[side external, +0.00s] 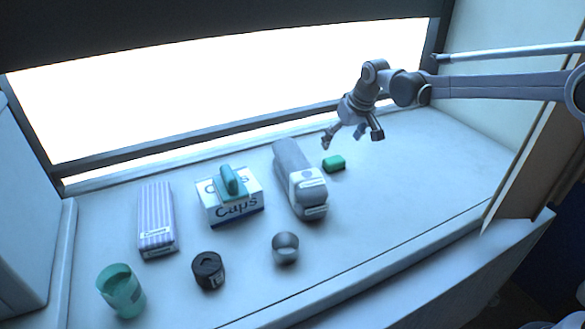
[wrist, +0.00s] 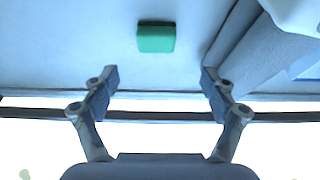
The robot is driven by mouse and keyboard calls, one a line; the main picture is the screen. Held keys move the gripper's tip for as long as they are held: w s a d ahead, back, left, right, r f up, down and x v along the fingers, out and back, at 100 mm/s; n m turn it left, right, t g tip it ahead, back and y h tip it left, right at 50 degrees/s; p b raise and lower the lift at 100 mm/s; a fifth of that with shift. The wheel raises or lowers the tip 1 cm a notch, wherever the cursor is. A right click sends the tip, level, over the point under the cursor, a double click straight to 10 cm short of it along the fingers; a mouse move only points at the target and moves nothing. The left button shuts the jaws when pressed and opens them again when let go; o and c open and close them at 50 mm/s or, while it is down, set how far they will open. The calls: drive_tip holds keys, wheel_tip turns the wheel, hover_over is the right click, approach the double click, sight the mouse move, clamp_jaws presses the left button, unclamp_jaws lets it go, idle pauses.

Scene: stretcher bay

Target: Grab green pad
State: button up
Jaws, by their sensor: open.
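The green pad (side external: 334,163) is a small green block lying on the light blue counter, just right of a grey rolled bundle in the side external view. In the wrist view the green pad (wrist: 156,37) shows at the top centre, beyond the fingertips. My gripper (side external: 350,140) is above the counter near the pad, apart from it. In the wrist view my gripper (wrist: 160,80) has its two fingers spread wide with nothing between them.
The grey bundle (side external: 290,165) lies close left of the pad. Farther left are a Caps box (side external: 235,210) with a teal item (side external: 231,180) on it, a striped pack (side external: 156,215), a dark jar (side external: 208,270), a metal cup (side external: 285,248) and a green cup (side external: 121,290). The counter right of the pad is clear.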

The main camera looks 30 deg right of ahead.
sight(334, 159)
drive_tip(key=shift+d+x, duration=0.15)
drive_tip(key=shift+x, duration=2)
drive_tip(key=shift+d+x, duration=0.15)
drive_tip(key=shift+x, duration=2)
drive_tip(key=shift+s, duration=0.15)
drive_tip(key=c, duration=1)
